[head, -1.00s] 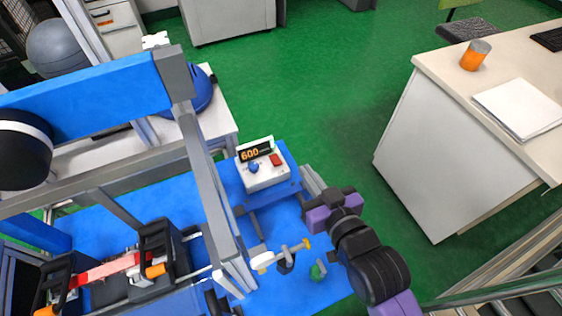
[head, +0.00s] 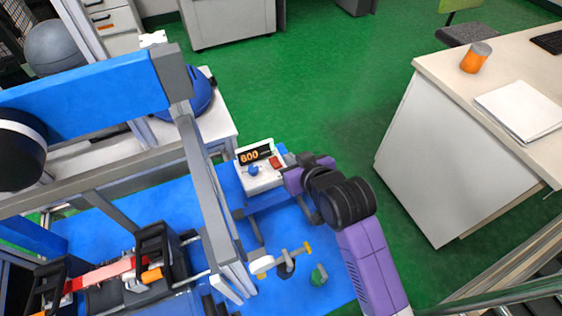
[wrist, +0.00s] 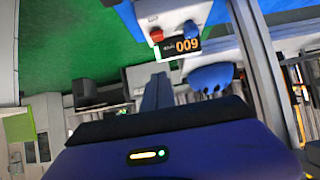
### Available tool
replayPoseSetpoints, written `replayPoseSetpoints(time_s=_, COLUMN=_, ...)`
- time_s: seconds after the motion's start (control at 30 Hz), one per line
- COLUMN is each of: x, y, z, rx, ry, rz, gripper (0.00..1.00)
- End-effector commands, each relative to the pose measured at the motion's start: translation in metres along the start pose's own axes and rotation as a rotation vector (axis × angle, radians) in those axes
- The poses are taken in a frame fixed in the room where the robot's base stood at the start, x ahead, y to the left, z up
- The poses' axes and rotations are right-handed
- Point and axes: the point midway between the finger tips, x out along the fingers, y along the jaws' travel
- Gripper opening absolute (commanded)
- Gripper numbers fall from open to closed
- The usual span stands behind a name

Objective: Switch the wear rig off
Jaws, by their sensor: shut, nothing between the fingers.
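The control box (head: 262,176) is white, with a lit display (head: 254,155) reading 600, a blue knob (head: 253,170) and a red switch (head: 275,162). It stands on a blue stand beside the rig frame. My gripper (head: 284,153) is shut and empty at the box's right side, close to the red switch; I cannot tell whether it touches. In the wrist view the box (wrist: 172,12) appears upside down at the top, with the red switch (wrist: 156,35) just above my shut fingers (wrist: 157,80). The switch's position is too small to read.
The rig's grey post (head: 205,180) and blue beam (head: 85,100) stand left of the box. A yellow-ended clamp (head: 285,262) and a green part (head: 318,275) are over the blue base. A white desk (head: 420,150) is at right; green floor lies between.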

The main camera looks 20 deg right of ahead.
Motion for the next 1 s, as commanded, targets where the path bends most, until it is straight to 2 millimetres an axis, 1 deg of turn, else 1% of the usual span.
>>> replayPoseSetpoints(time_s=0.5, x=0.096, y=0.001, z=0.001, rx=-0.001, ry=-0.001, rz=0.001, gripper=0.00)
replayPoseSetpoints(time_s=0.53, x=0.095, y=0.001, z=0.011, rx=0.001, ry=-0.005, rz=0.001, gripper=0.00)
replayPoseSetpoints(time_s=0.6, x=0.097, y=0.000, z=0.021, rx=0.001, ry=-0.005, rz=0.001, gripper=0.00)
replayPoseSetpoints(time_s=0.7, x=0.099, y=0.000, z=0.031, rx=0.000, ry=-0.003, rz=0.000, gripper=0.00)
replayPoseSetpoints(time_s=0.83, x=0.100, y=0.000, z=0.037, rx=0.000, ry=-0.001, rz=0.000, gripper=0.00)
replayPoseSetpoints(time_s=1.0, x=0.101, y=0.000, z=0.040, rx=0.000, ry=0.000, rz=0.000, gripper=0.00)
